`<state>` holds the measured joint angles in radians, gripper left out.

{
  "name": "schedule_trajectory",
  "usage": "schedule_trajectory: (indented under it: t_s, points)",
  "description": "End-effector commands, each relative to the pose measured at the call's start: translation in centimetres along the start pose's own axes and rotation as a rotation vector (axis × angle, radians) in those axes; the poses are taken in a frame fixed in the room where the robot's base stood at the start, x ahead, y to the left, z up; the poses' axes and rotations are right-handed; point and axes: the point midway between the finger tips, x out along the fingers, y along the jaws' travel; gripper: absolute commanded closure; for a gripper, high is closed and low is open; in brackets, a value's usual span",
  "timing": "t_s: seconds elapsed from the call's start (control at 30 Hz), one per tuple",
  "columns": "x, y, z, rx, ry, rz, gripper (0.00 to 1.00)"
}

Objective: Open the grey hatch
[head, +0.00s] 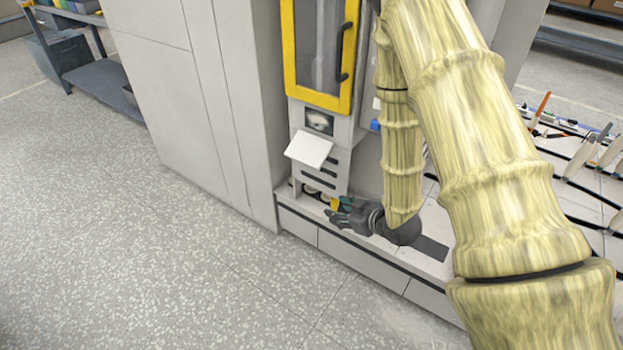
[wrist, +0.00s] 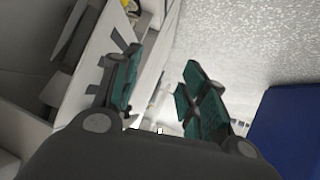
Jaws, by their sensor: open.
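A light machine front (head: 325,165) stands left of my arm in the head view. A pale flap (head: 309,149) juts out from it below a small dark screen, with dark slots under it. No panel is clearly recognisable as the grey hatch. My gripper (head: 338,212) is low at the foot of this front, below the flap, pointing left. In the wrist view my gripper (wrist: 160,66) is open, its teal-padded fingers apart with nothing between them. My arm hides the area right of the machine.
A yellow-framed door (head: 346,50) with a dark handle is above. Grey drawer fronts (head: 355,258) run below my gripper. A tall grey cabinet (head: 200,95) stands left. Bobbins and rods (head: 575,150) lie right. A blue panel (wrist: 285,130) shows in the wrist view. Floor ahead is clear.

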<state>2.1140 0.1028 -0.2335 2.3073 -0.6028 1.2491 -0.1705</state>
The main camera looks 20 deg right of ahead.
Motion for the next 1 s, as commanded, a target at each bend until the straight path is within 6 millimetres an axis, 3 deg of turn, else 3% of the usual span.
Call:
schedule_trajectory:
  t_s: [0.1,0.33,0.7,1.0]
  points:
    - [1.7,1.3,-0.5,-0.060,0.100,-0.006,0.57]
    - [2.7,3.5,-2.9,-0.179,0.284,-0.024,0.57]
    - [2.1,5.6,-5.9,-0.351,0.543,-0.056,0.57]
    - [1.2,6.1,-7.1,-0.406,0.624,-0.070,0.57]
